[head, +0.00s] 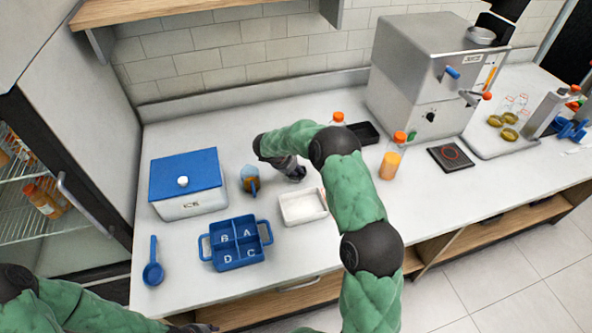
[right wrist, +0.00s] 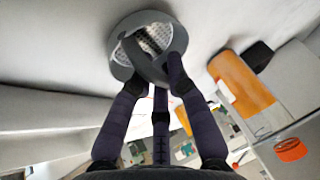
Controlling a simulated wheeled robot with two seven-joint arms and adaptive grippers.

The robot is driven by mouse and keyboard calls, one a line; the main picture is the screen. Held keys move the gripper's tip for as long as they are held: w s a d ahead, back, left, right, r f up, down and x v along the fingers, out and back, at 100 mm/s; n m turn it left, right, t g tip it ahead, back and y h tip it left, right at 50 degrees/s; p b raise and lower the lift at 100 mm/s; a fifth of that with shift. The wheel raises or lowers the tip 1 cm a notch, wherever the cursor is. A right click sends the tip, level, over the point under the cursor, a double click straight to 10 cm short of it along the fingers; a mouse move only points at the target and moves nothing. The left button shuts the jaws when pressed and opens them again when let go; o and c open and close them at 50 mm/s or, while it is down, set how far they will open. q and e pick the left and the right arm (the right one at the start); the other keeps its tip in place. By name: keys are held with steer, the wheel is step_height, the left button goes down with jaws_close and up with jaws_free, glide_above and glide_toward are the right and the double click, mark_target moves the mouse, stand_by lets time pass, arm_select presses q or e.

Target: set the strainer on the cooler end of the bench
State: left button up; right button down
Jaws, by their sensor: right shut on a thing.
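The strainer (right wrist: 150,42) is a grey ring with a pale mesh, seen close up in the right wrist view. My right gripper (right wrist: 152,72) is shut on it, with its dark fingers at the ring's near side. In the head view my right gripper (head: 288,169) is over the middle of the bench (head: 215,120), right of the small amber jug; the strainer cannot be told apart there. The cooler (head: 190,207), a white box with a blue lid, stands at the bench's left end. My left gripper (head: 193,328) only partly shows at the bottom edge.
A blue lettered crate (head: 236,264), white tray (head: 303,220), blue ladle (head: 153,273) and amber jug (head: 250,180) stand around the cooler. A juice bottle (head: 390,164) and steel juicer (head: 408,70) are to the right. Bare bench shows behind the cooler and around the ladle.

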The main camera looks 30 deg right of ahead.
steer(key=shift+f, duration=0.1)
steer(key=c, duration=1.2)
jaws_free()
steer(key=shift+a+r, duration=0.15)
steer(key=shift+r, duration=0.25)
steer(key=p+v, duration=0.1)
steer(key=v, duration=1)
steer(key=shift+r, duration=0.2)
steer(key=shift+a, duration=0.1)
